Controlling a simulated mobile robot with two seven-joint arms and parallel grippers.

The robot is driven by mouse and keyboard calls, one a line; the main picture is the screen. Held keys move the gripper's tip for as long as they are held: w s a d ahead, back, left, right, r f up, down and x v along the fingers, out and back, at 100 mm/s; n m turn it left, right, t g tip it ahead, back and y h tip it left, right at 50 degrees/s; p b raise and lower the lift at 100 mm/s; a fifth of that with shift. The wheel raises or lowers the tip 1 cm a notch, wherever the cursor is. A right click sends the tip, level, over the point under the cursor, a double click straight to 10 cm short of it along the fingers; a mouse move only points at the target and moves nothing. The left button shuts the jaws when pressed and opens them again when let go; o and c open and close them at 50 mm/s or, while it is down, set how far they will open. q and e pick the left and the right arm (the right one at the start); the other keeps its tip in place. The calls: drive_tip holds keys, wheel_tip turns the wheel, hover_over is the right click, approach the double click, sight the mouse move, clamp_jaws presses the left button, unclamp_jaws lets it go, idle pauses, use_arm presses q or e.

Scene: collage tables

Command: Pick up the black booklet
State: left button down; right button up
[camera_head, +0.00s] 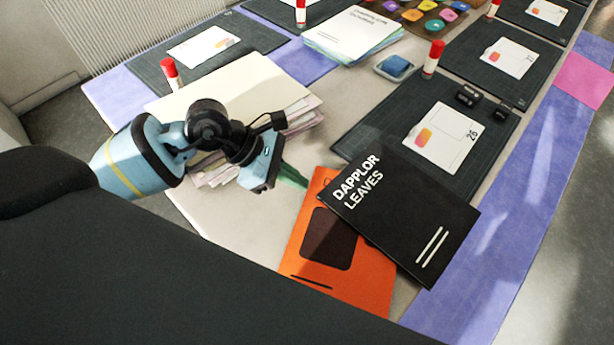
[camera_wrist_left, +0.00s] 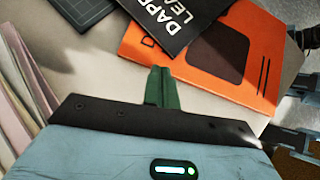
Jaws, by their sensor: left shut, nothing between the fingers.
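The black booklet (camera_head: 407,215), lettered "DAPPLOR LEAVES" in white, lies at an angle across the upper right of an orange booklet (camera_head: 345,268) and reaches onto the dark mat beside it. In the left wrist view the black booklet (camera_wrist_left: 180,18) is cut off at the top edge, with the orange booklet (camera_wrist_left: 215,55) to its right. My left gripper (camera_head: 292,177) is to the left of both booklets, above the pale table. Its green fingers (camera_wrist_left: 161,85) are shut together and empty, apart from the booklets. My right gripper is not in view.
A dark cutting mat (camera_head: 390,120) with a white card lies behind the black booklet. A stack of papers (camera_head: 235,95) is beside my left gripper. A glue stick (camera_head: 433,58) and a blue pad (camera_head: 395,67) stand farther back. Bare table shows left of the orange booklet.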

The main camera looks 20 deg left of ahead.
sight(346, 191)
use_arm(q)
drive_tip(key=shift+w+d, duration=0.25)
drive_tip(key=shift+d, duration=0.95)
drive_tip(key=d, duration=0.1)
drive_tip(key=w+d, duration=0.1)
drive_tip(key=d, duration=0.3)
drive_tip(key=shift+w+d+p, duration=0.1)
drive_tip(key=shift+w+p, duration=0.2)
drive_tip(key=shift+p, duration=0.05)
